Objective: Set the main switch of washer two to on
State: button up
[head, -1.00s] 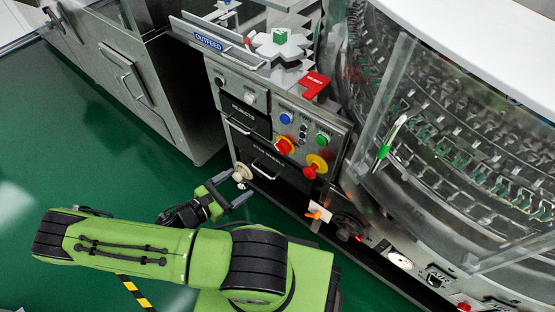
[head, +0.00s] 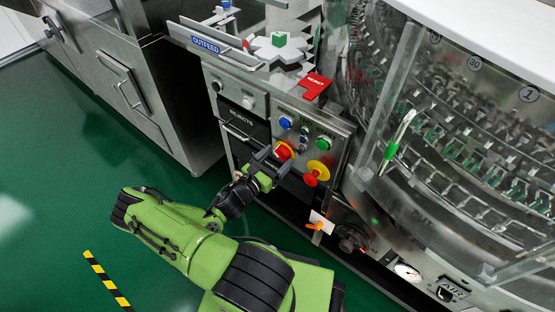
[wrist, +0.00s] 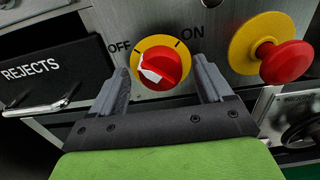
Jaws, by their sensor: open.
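The main switch (wrist: 165,66) is a red rotary knob on a yellow disc, with OFF printed at its left and ON at its upper right. Its white pointer mark lies on the left side, toward OFF. In the head view the switch (head: 283,150) sits on the grey control panel, partly hidden by my gripper (head: 272,160). In the wrist view my gripper (wrist: 163,76) is open, one finger on each side of the knob, with gaps visible. Whether the fingertips reach the knob's depth is unclear. No washer number is readable.
A red mushroom button on a yellow collar (wrist: 285,60) is close to the right finger; it shows in the head view too (head: 316,173). A REJECTS drawer (wrist: 45,72) with a handle is at left. Blue (head: 285,122) and green (head: 323,143) buttons are above.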

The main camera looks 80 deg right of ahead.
jog(key=shift+s+d, duration=0.15)
jog(key=shift+d, duration=0.2)
jog(key=shift+c, duration=0.3)
jog(key=c, duration=0.9)
jog(key=shift+c, duration=0.2)
